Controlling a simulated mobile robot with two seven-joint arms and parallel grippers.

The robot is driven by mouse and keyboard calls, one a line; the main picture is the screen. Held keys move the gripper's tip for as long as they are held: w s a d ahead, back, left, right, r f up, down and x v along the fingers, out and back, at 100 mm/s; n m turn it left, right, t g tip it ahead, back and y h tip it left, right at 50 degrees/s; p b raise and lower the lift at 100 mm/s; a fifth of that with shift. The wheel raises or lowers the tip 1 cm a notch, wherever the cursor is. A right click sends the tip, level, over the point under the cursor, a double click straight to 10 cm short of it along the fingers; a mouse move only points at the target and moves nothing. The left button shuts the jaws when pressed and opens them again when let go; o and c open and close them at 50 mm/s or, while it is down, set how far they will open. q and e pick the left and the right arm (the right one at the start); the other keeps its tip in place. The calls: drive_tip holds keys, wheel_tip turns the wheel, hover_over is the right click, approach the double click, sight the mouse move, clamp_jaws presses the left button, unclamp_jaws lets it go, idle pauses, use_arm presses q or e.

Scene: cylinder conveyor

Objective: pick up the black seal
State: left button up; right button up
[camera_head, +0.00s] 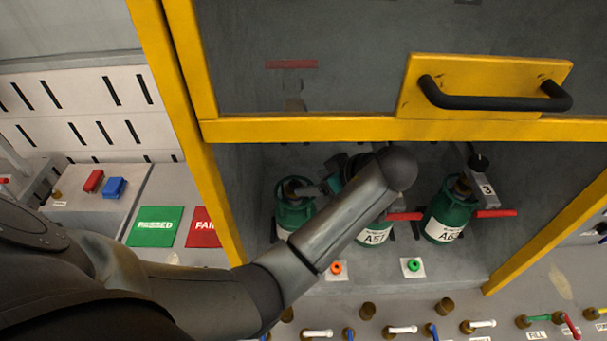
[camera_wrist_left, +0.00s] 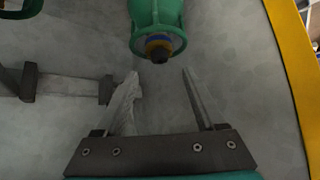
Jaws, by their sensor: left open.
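Three green cylinders stand in the yellow-framed cabinet: a left one (camera_head: 293,215), a middle one marked A57 (camera_head: 372,232) and a right one (camera_head: 447,212). In the left wrist view a green cylinder (camera_wrist_left: 157,14) shows a yellow and blue ring and a small dark tip (camera_wrist_left: 160,54). The tip may be the black seal, but I cannot tell for sure. My left gripper (camera_head: 316,189) is beside the left cylinder's top, partly hidden by my arm. In the wrist view its jaws (camera_wrist_left: 160,82) are apart and empty, just short of the tip. My right gripper is not in view.
Red handles stick out beside the cylinders. The yellow door (camera_head: 400,130) with a black handle (camera_head: 495,103) is above. Green and red pads lie left.

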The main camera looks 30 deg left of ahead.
sight(295, 185)
use_arm(q)
drive_tip(key=x, duration=0.3)
drive_tip(key=shift+s+a+r, duration=0.1)
drive_tip(key=shift+s+r, duration=0.05)
drive_tip(key=shift+s, duration=0.05)
drive_tip(key=x, duration=0.3)
drive_tip(key=shift+w+a+f+p, duration=0.25)
drive_tip(key=shift+w+f+p, duration=0.05)
drive_tip(key=shift+w, duration=0.05)
clamp_jaws()
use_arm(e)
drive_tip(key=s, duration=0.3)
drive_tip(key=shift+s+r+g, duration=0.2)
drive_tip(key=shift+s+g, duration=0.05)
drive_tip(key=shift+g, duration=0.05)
